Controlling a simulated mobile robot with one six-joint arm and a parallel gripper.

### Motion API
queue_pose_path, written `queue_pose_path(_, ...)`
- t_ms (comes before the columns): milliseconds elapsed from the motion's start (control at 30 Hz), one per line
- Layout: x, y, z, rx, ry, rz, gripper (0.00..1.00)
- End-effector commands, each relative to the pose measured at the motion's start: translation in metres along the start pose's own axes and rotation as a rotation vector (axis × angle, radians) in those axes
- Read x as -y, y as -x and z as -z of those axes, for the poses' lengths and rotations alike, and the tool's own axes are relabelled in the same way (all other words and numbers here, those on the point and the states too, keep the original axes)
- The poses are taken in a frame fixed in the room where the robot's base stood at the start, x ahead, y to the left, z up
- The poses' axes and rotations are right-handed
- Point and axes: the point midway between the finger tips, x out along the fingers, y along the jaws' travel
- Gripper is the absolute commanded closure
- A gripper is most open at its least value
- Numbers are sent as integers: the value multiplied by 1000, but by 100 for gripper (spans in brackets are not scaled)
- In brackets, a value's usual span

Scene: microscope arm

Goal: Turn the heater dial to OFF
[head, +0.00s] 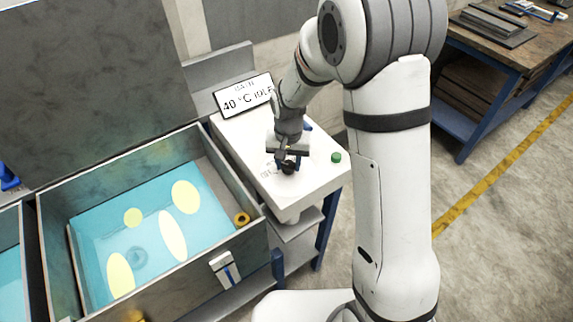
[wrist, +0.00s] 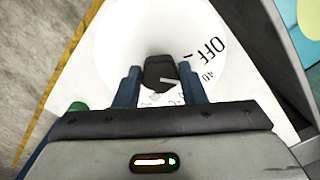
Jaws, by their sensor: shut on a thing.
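The heater dial (head: 289,169) is a small black knob on the white panel. In the wrist view the dial (wrist: 158,70) sits between the blue fingers of my gripper (wrist: 161,84), which is shut on it. A white pointer line on the dial points right and slightly down in the wrist view, not at the printed OFF mark (wrist: 206,48). A "40" mark (wrist: 208,76) lies below OFF. Other marks near the fingers are partly hidden. In the head view my gripper (head: 289,158) reaches down over the dial and hides part of it.
A display (head: 243,95) behind the panel reads 40 °C IDLE. A green button (head: 336,157) is right of the dial on the white panel (head: 254,130). A water bath (head: 130,225) stands to the left, with a brass-coloured ring (head: 242,218) at its corner.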

Motion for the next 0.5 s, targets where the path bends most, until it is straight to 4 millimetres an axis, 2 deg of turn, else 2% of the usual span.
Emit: queue_pose_path(500, 0, 0, 2, -7, 372, 2, 86)
